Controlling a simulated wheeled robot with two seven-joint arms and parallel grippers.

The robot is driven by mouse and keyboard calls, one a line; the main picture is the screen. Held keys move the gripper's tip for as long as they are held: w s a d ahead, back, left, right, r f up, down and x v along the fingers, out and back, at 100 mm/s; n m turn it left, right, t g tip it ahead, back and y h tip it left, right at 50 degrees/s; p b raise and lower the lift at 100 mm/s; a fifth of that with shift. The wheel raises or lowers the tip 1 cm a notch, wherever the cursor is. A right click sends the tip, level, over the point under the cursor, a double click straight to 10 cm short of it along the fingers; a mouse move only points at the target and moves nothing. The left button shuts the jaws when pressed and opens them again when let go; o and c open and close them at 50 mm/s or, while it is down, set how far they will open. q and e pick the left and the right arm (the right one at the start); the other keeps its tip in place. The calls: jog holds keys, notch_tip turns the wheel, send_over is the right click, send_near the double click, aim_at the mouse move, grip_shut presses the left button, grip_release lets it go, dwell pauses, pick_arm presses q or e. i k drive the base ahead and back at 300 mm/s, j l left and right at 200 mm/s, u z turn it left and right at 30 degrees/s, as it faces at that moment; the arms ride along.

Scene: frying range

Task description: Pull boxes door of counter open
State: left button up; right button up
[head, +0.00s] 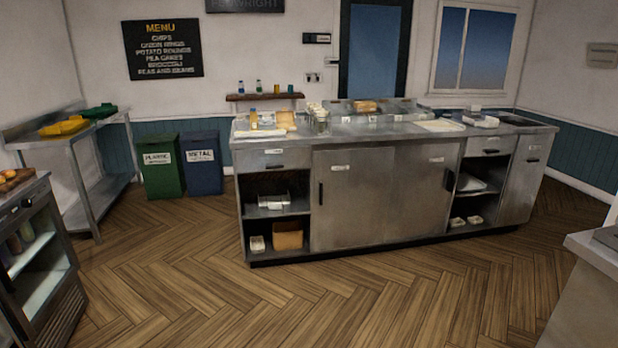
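The steel counter (280,255) stands across the middle of the room, some way off over bare floor. Its front has two wide door panels side by side: a left door (352,210) with a dark handle near its left edge, and a right door (420,205) with a dark handle near its right edge. Both look shut. Each bears a small white label too small to read, so I cannot tell which is the boxes door. A narrow labelled panel (526,185) with a handle is at the counter's right end. Neither of my grippers is in view.
Open shelves flank the doors, holding trays and small boxes. A glass-fronted unit (60,300) stands at near left, and a worktop corner (595,255) at near right. Green (160,180) and blue (202,180) bins stand behind left. The wooden floor (300,310) between is clear.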

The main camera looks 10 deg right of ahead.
aim_at(423, 176)
jog(key=i+l+z, duration=0.25)
jog(key=i+z, duration=0.15)
jog(key=i, duration=0.35)
jog(key=i+z, duration=0.45)
jog(key=i, duration=0.35)
jog(key=i+j+z, duration=0.4)
jog(key=i, duration=0.35)
jog(key=l, duration=0.1)
